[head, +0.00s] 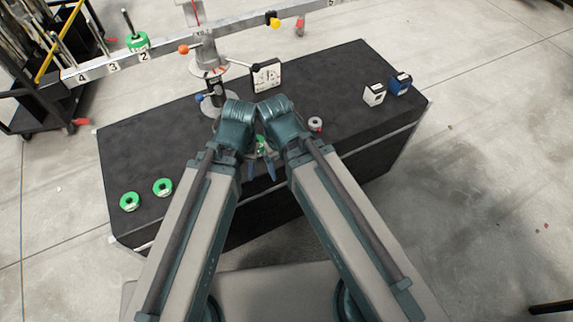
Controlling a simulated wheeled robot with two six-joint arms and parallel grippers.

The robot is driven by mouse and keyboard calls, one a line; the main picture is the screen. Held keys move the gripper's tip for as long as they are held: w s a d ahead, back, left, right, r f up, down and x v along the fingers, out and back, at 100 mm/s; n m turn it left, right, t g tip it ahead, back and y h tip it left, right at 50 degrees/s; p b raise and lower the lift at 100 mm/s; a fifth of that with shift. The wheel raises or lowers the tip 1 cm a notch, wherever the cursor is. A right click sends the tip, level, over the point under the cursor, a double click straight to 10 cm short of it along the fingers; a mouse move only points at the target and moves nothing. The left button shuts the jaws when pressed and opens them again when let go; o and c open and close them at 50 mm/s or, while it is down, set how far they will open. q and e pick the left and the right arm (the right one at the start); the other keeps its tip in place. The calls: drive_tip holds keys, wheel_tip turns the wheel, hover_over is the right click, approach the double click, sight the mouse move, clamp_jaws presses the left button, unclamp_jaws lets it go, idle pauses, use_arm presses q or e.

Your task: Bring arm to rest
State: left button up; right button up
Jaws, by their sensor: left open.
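My two arms reach forward from the bottom of the head view, with their wrists folded close together over the front of the black case. My left gripper (260,170) shows between the arms, with dark fingers apart. My right gripper is mostly hidden behind its own wrist and arm, so its fingers cannot be made out. A small green object (261,142) shows between the wrists, partly covered; I cannot tell whether a finger touches it.
The black case top (160,150) carries two green rings (163,187), a grey ring (315,124), a white dial box (266,76), a white box (374,94) and a blue box (400,83). A stand with a numbered rail (180,53) rises behind. A cart (40,100) stands left.

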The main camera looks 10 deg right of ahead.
wheel_tip(320, 180, up, 9)
drive_tip(key=p, duration=0.8)
drive_tip(key=shift+p, duration=0.4)
drive_tip(key=shift+f, duration=0.1)
